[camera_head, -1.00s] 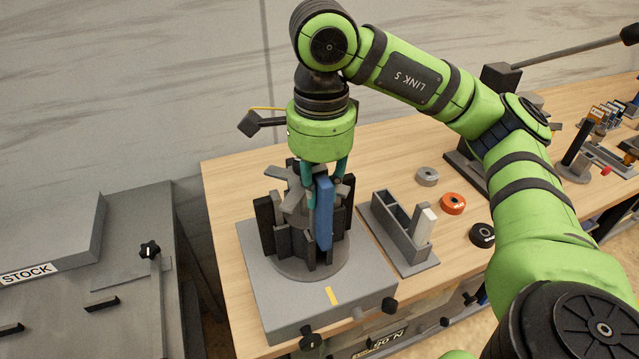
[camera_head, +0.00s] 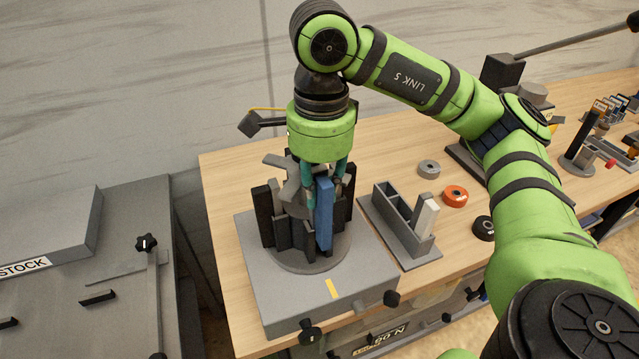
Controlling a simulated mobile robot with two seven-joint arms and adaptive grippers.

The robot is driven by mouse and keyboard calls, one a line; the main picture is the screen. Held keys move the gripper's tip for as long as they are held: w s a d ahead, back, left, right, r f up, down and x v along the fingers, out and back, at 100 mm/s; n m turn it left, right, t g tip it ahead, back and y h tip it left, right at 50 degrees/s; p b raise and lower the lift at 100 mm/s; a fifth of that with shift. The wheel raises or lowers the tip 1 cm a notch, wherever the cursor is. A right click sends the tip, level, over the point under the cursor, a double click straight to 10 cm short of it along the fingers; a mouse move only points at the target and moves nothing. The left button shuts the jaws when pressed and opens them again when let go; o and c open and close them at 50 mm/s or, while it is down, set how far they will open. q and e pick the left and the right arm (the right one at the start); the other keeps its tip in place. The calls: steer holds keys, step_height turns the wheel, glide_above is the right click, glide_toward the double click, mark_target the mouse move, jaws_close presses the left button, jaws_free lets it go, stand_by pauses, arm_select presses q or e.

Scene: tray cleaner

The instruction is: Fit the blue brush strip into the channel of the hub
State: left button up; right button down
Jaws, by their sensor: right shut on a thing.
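The blue brush strip (camera_head: 324,214) stands upright at the front right side of the hub, in line with the dark strips around it. The hub (camera_head: 276,180) is grey with radial arms and black and dark grey strips, on a round plate over a grey base block (camera_head: 270,290). My right gripper (camera_head: 325,188) points down over the hub and is shut on the blue strip's upper part. Whether the strip sits inside the channel cannot be told, as the fingers and strip cover it. My left gripper is not in view.
A grey slotted holder (camera_head: 402,220) with a white block (camera_head: 426,216) stands right of the base. Grey, orange (camera_head: 454,196) and black rolls lie beyond it. A grey cabinet marked STOCK (camera_head: 60,230) is at left. Black knobs project from the base's front.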

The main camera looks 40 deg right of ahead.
mark_target(320, 210)
steer(key=shift+f+b, duration=2.15)
steer(key=shift+f, duration=0.3)
steer(key=c, duration=1)
jaws_free()
steer(key=shift+c, duration=0.2)
steer(key=shift+s, duration=0.15)
steer(key=shift+r, duration=0.15)
step_height(320, 210, up, 10)
steer(key=shift+r, duration=0.15)
steer(key=shift+s+r, duration=0.15)
steer(key=shift+r, duration=0.6)
